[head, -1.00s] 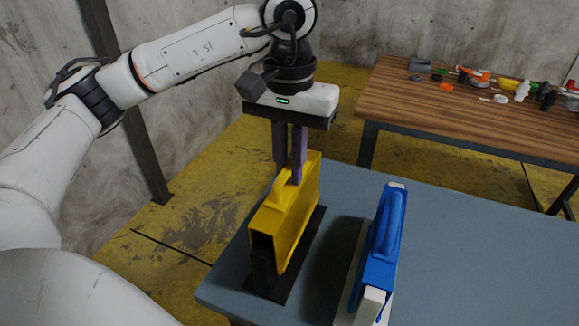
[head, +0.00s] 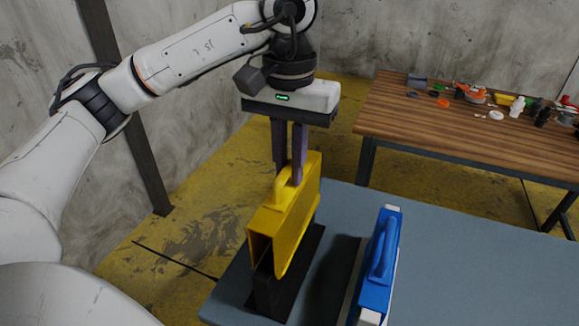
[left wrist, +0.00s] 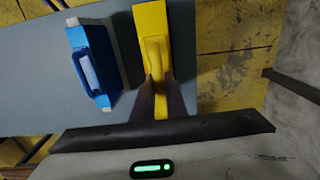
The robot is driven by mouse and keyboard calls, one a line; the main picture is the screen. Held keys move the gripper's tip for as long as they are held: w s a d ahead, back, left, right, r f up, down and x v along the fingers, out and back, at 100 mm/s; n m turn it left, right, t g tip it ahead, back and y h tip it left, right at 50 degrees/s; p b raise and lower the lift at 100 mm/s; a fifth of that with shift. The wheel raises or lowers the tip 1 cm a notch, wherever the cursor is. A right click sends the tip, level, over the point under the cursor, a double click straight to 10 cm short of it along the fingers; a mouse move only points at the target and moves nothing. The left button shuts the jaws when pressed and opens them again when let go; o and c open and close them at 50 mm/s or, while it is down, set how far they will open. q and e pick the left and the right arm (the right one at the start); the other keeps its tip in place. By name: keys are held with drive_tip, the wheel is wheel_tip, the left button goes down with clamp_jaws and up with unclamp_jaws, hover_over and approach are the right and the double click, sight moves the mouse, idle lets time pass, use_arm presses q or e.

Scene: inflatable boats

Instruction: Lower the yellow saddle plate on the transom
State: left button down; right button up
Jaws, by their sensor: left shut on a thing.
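The yellow saddle plate (head: 291,228) is an upright, hollow yellow piece with a handle on top. It is over the dark upright transom (head: 270,292) on the grey-blue table; the transom's lower part shows beneath it. Whether the saddle touches the transom I cannot tell. My left gripper (head: 289,178) points down from above and is shut on the saddle's handle. In the left wrist view the saddle (left wrist: 150,20) runs up from between the fingers (left wrist: 158,92). My right gripper is in neither view.
A blue piece with a handle (head: 381,262) stands on a white upright to the right of the saddle. The grey-blue table (head: 480,265) is clear farther right. A wooden table (head: 440,128) with several small items stands behind.

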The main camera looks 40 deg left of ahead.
use_arm(q)
drive_tip(key=shift+r+p, duration=2.05)
drive_tip(key=shift+r, duration=0.85)
drive_tip(key=shift+s+f, duration=0.1)
